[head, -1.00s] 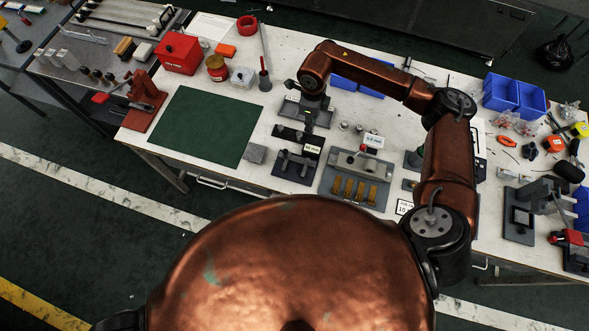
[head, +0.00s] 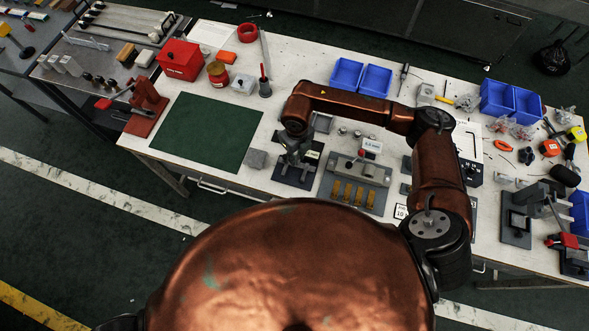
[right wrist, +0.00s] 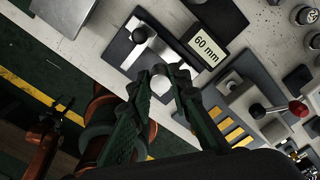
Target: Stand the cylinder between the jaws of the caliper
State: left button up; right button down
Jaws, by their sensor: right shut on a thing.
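The caliper (head: 291,176) is a dark plate with grey metal jaws at the front of the bench, right of the green mat. In the right wrist view, the caliper (right wrist: 148,42) shows its black knob and stands by a "60 mm" sign. My right gripper (head: 297,152) is over the caliper and hides part of it in the head view. In the right wrist view, my right gripper (right wrist: 163,84) is shut on the pale, round-ended cylinder (right wrist: 160,82). The cylinder appears close to the jaws; I cannot tell whether it touches the plate.
A grey fixture with brass blocks (head: 358,168) stands just right of the caliper. A small grey block (head: 258,159) lies left of it, beside the green mat (head: 207,131). Blue bins (head: 361,77) stand at the back. The green mat is clear.

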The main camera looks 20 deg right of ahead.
jog(key=s+f, duration=0.1)
jog(key=a+f, duration=0.1)
jog(key=shift+s+a+f, duration=0.1)
jog(key=shift+s+f, duration=0.2)
jog(key=shift+s, duration=0.1)
jog(key=shift+s+a+f+p, duration=0.1)
jog(key=shift+f+p, duration=0.05)
jog(key=shift+f, duration=0.75)
jog(key=shift+s+f+p, duration=0.1)
jog(key=shift+f+p, duration=0.05)
jog(key=shift+f, duration=0.75)
jog(key=c, duration=2.3)
grip_release()
jog(key=shift+f, duration=0.2)
jog(key=shift+o, duration=1.1)
jog(key=shift+r, duration=0.2)
jog(key=shift+r, duration=0.35)
notch_tip(320, 180, up, 11)
jog(key=shift+r, duration=0.2)
